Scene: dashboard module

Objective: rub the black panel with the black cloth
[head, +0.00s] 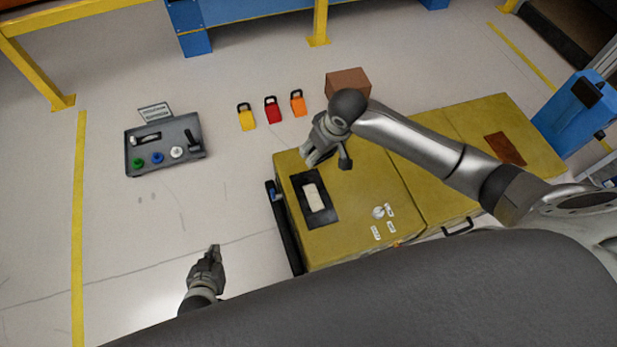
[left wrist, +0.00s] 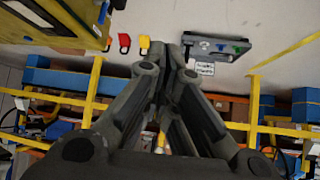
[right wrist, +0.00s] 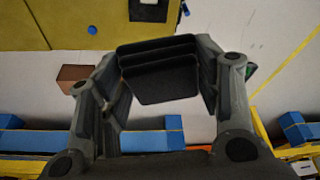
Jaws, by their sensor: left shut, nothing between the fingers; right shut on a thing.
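The black panel (head: 322,217) lies on the top of the yellow cabinet near its left end, with a pale rectangle in its middle. A part of it shows at the top of the right wrist view (right wrist: 143,13). My right gripper (head: 328,160) is above the cabinet, just up and right of the panel in the head view. It is shut on the black cloth (right wrist: 160,78), which shows as dark layered folds between the fingers in the right wrist view. I cannot make out the cloth in the head view. My left gripper (head: 212,252) is shut and empty, left of the cabinet.
The yellow cabinet (head: 350,235) carries small white knobs (head: 379,212) and a brown patch (head: 505,148). A brown box (head: 347,82) stands behind it. Yellow, red and orange tags (head: 271,110) and a grey control board (head: 165,146) lie to the left. Floor around my left gripper is clear.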

